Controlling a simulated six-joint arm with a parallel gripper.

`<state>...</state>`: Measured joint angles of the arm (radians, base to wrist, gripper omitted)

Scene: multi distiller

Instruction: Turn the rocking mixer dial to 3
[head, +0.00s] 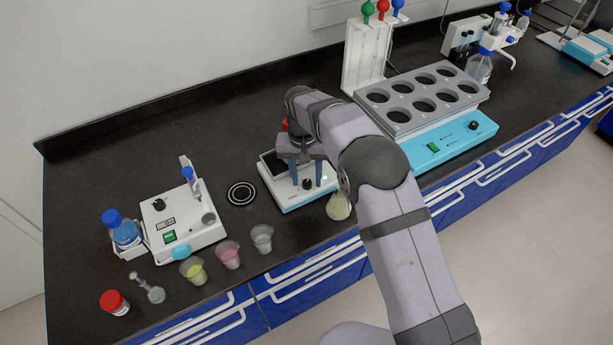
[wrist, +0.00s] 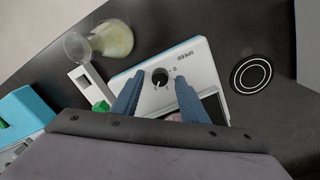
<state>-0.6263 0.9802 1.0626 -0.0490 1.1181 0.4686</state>
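The rocking mixer (head: 296,200) is a small white unit with a light blue edge, standing on the black bench near its front edge. Its black dial (head: 307,185) is on the front panel. In the wrist view the dial (wrist: 160,75) has a white mark and sits by the printed word SPEED; the scale numbers are too small to read surely. My gripper (head: 306,182) is over the mixer, pointing down. In the wrist view its two blue fingers (wrist: 157,82) are apart, one on each side of the dial, with visible gaps. My arm hides part of the mixer's back.
A flask with pale yellow liquid (head: 339,207) stands close to the mixer's right. A round black pad (head: 241,193) lies to its left. Several cups stand front left, including a clear cup (head: 262,238). A block with round wells (head: 425,95) stands at the right.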

